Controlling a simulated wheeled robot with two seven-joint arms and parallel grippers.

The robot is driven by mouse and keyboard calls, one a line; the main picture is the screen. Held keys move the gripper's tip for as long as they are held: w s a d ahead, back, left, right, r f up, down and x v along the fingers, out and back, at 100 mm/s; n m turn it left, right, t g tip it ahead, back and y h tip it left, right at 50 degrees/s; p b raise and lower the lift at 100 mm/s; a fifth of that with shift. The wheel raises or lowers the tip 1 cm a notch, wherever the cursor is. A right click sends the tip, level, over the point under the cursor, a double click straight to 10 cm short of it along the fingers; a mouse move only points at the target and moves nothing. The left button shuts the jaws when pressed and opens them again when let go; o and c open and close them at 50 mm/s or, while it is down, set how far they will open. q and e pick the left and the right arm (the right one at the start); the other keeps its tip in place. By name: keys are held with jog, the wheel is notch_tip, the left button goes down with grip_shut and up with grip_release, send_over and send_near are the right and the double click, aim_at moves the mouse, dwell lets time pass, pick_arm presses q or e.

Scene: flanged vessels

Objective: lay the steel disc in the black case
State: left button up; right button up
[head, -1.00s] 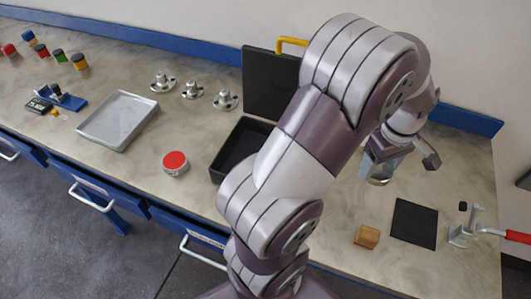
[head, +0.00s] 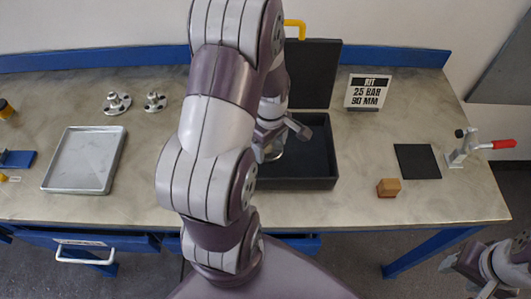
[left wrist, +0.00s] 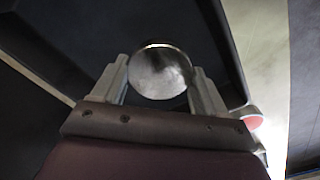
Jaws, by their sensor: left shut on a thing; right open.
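The black case (head: 290,184) stands open on the bench, its lid (head: 313,75) raised at the back with a yellow handle. My left gripper (head: 270,150) is over the left part of the case. It is shut on the steel disc (left wrist: 158,75), which shows round and shiny between the fingers in the left wrist view. In the head view only a sliver of the disc (head: 275,156) shows below the gripper. My left arm hides the case's left side. I cannot tell the disc's height above the case floor. My right gripper (head: 466,268) is open and empty at the lower right, off the bench.
A sign (head: 368,92) reading "KIT 25 BAR 90 MM" stands right of the case. A wooden block (head: 388,188), black mat (head: 418,161) and red-handled clamp (head: 465,148) lie to the right. A grey tray (head: 84,160) and flanged parts (head: 117,103) are left.

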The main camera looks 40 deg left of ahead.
aim_at(267, 157)
pick_arm(q)
jog(key=shift+s+a+f, duration=0.15)
jog(key=shift+s+f, duration=0.05)
jog(key=shift+f, duration=0.95)
jog(key=shift+s+a+f, duration=0.1)
jog(key=shift+s+f, duration=0.05)
jog(key=shift+f, duration=1)
jog(key=o, duration=1.6)
jog(key=shift+d+f, duration=0.1)
jog(key=shift+f, duration=0.05)
jog(key=shift+m, duration=0.4)
jog(key=r, duration=1.2)
jog(key=shift+d+r, duration=0.1)
jog(key=shift+d, duration=0.3)
jog(key=d+m, duration=0.4)
jog(key=m, duration=0.1)
jog(key=s+d+m+t, duration=0.1)
jog(key=d+m, duration=0.3)
jog(key=m, duration=0.2)
jog(key=s+d+m, duration=0.1)
jog(key=d+m, duration=0.3)
jog(key=m, duration=0.1)
jog(key=shift+s+d+m, duration=0.15)
jog(key=shift+d+m, duration=0.05)
jog(key=shift+m, duration=0.1)
